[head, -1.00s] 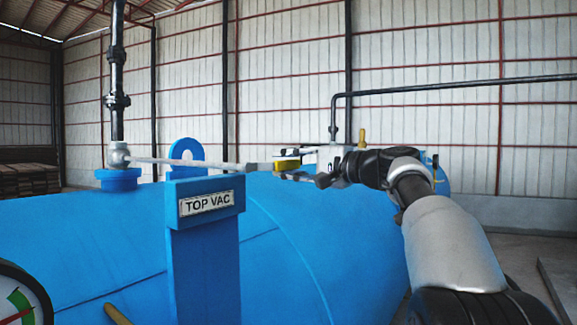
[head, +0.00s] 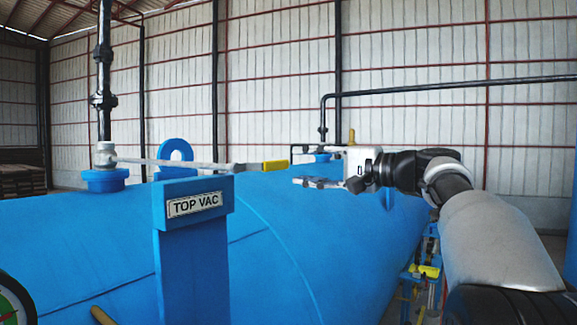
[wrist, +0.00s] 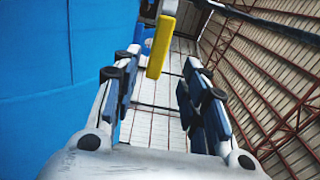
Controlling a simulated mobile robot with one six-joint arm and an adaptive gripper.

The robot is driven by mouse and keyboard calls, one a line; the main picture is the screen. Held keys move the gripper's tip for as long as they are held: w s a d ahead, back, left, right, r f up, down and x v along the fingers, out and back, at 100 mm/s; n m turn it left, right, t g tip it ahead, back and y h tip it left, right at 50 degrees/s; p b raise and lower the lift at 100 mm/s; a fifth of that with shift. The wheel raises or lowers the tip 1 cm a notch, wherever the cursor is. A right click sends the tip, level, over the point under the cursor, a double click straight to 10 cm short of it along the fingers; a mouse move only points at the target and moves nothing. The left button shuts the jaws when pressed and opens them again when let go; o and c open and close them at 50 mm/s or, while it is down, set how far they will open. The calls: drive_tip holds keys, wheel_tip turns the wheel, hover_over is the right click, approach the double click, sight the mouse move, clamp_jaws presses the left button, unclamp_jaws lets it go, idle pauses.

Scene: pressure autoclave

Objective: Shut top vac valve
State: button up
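The top vac valve (head: 105,156) sits on a blue flange on top of the blue tank, below a black vertical pipe. Its long grey lever (head: 190,163) points right, nearly level in the head view, and ends in a yellow grip (head: 275,165). My gripper (head: 294,166) is open and empty just right of the yellow grip, with a small gap between them. In the wrist view, the yellow grip (wrist: 160,48) shows ahead, between and beyond the open fingertips of my gripper (wrist: 162,58).
A blue post with a TOP VAC sign (head: 195,204) stands in front of the lever. A blue lifting eye (head: 175,158) rises behind it. The blue tank (head: 280,240) fills the space below. A black pipe with another yellow handle (head: 351,136) is behind my gripper.

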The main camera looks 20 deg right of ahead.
drive_tip(key=v, duration=0.3)
drive_tip(key=shift+s+d, duration=0.1)
drive_tip(key=shift+s, duration=0.1)
drive_tip(key=shift+f, duration=0.1)
